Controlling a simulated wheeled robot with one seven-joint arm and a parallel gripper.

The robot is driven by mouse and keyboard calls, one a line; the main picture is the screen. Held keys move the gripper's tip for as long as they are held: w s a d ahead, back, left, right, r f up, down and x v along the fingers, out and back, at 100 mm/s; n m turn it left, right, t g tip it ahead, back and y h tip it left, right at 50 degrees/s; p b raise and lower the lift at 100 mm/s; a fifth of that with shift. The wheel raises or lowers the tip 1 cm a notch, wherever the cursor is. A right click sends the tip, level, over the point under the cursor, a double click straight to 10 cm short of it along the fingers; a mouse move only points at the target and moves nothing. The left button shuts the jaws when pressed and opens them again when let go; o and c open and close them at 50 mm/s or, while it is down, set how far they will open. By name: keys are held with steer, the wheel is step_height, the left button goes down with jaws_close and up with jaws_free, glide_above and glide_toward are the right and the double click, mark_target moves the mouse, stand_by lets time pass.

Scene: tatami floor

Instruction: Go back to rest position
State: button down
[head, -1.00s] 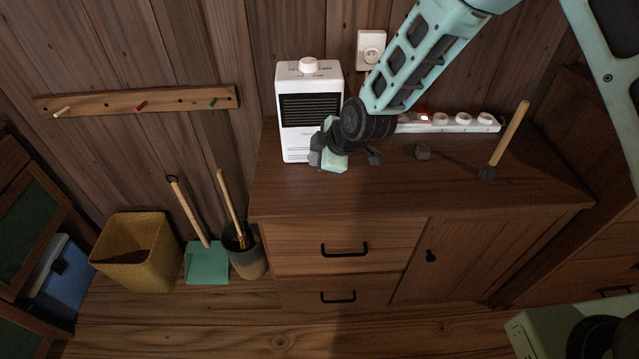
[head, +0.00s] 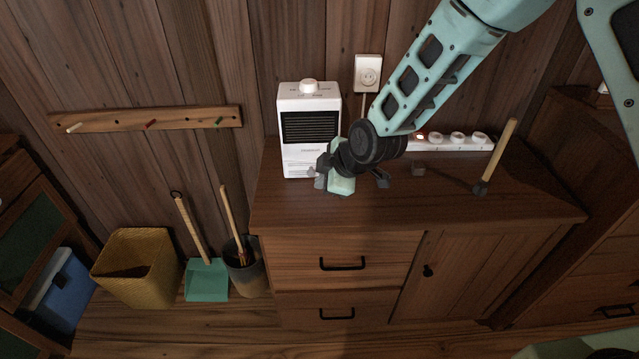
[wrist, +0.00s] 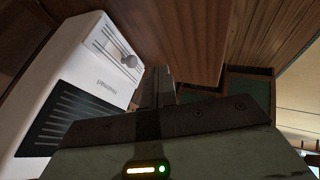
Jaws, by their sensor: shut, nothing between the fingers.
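My gripper (head: 316,172) is in front of the lower right corner of a white heater-like box (head: 309,103), above the cabinet top. Its fingers are shut with nothing between them, and in the wrist view the closed dark fingers (wrist: 157,86) point away from the camera. The white box fills the left of the wrist view (wrist: 95,65), close beside the fingers; I cannot tell whether they touch. My pale green arm reaches in from the upper right and hides part of a white power strip.
A wall socket (head: 368,74) is behind. A basket (head: 138,268), teal dustpan (head: 206,279) and dark bin (head: 245,270) stand left.

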steer(key=s+d+r+m+g+h+p, duration=0.1)
steer(key=s+d+r+m+p, duration=0.1)
steer(key=s+r, duration=0.5)
steer(key=s+d+r+m+g+h+p, duration=0.1)
steer(key=s+d+r+m, duration=0.3)
steer(key=s, duration=1)
steer(key=s+d+r+m+g+h+p, duration=0.2)
steer(key=s+d+r+m+g+p, duration=0.1)
steer(key=s+r, duration=0.7)
steer(key=shift+s+d+r+m+p, duration=0.15)
steer(key=shift+s+d+m+p, duration=0.2)
steer(key=shift+d+m+p, duration=0.05)
